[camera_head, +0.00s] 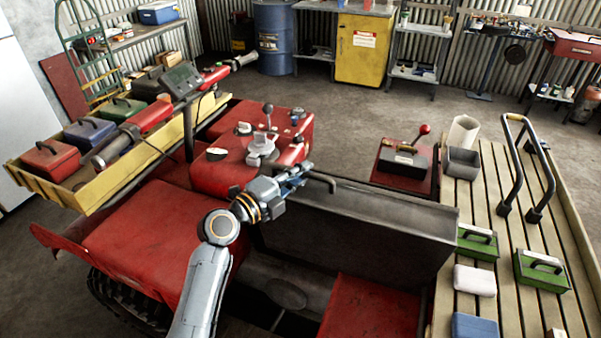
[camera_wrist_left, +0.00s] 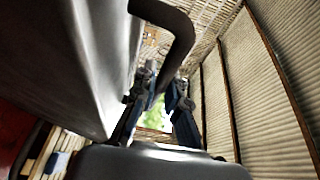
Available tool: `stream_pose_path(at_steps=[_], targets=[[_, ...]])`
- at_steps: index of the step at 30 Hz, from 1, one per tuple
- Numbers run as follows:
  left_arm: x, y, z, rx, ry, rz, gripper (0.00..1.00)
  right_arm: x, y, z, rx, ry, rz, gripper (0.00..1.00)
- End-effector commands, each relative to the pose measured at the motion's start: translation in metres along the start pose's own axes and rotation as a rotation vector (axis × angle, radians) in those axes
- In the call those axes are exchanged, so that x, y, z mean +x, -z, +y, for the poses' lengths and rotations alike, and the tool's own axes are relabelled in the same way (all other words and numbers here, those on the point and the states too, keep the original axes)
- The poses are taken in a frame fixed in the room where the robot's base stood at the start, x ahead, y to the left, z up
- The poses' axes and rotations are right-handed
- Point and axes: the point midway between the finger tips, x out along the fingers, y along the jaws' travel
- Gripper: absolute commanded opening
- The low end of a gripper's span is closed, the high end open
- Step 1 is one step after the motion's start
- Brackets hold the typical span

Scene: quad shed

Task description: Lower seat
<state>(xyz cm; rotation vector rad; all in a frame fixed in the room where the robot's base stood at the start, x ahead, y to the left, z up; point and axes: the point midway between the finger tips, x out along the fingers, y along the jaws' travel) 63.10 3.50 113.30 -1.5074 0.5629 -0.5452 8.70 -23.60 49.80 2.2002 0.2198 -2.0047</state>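The seat (camera_head: 360,225) is a dark grey, flat, box-like panel across the middle of the red vehicle in the head view. It stands raised on edge, its broad face towards me. A dark bent handle (camera_head: 325,181) sticks out at its upper left corner. My left gripper (camera_head: 303,170) is at this handle. In the left wrist view the handle (camera_wrist_left: 182,32) curves down and its end lies between the fingertips of my left gripper (camera_wrist_left: 160,88), which look closed on it. The seat's grey side (camera_wrist_left: 75,60) fills the upper left there. My right gripper is not in view.
Red bodywork (camera_head: 130,235) with a lever console (camera_head: 262,150) lies left of and behind the seat. A yellow-edged tray (camera_head: 130,180) holds toolboxes. A slatted bed (camera_head: 490,200) with green boxes and a hoop rail is at right. Open floor lies behind.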

Motion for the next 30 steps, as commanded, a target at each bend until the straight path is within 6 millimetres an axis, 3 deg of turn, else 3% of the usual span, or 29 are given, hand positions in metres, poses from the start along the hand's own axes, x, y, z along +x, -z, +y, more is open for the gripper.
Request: stream_pose_path(at_steps=[8,14,20,30], targets=[[0.002,-0.001,0.000,-0.002,-0.006,0.001,0.00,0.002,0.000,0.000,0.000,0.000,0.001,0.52],[0.016,-0.007,-0.004,-0.011,-0.043,0.000,0.00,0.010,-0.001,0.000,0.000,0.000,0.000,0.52],[0.044,-0.020,-0.011,-0.039,-0.121,-0.004,0.00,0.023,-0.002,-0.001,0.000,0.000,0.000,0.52],[0.108,-0.047,-0.016,-0.121,-0.300,-0.009,0.00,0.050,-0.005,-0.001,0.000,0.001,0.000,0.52]])
